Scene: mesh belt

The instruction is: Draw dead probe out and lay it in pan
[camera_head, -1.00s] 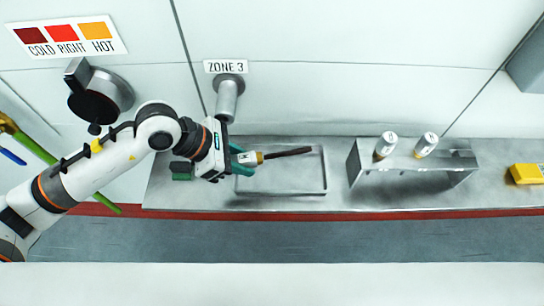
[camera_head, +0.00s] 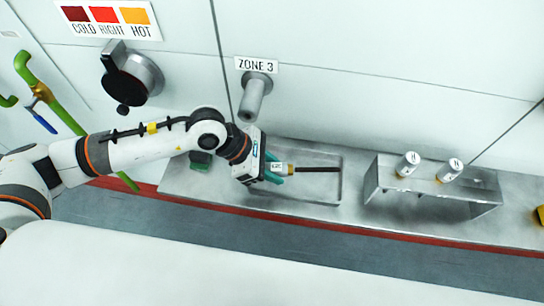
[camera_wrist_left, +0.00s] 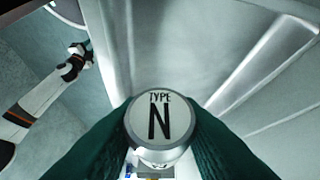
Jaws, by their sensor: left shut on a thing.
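The dead probe (camera_head: 318,169) has a white cap with a brass-coloured collar and a dark rod that points right. My left gripper (camera_head: 280,170) is shut on its cap end, near the left side of the pan. The rod lies above the shallow metal pan (camera_head: 300,199), its tip near the right rim; I cannot tell whether it touches the pan. In the left wrist view the cap's end (camera_wrist_left: 160,118) reads "TYPE N" between the teal fingers. My right arm appears small at that view's left, its gripper (camera_wrist_left: 78,55) too small to read.
The ZONE 3 port (camera_head: 255,98) sticks out of the wall behind the pan. A metal rack (camera_head: 432,195) with two white-capped probes (camera_head: 408,163) stands right of the pan.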

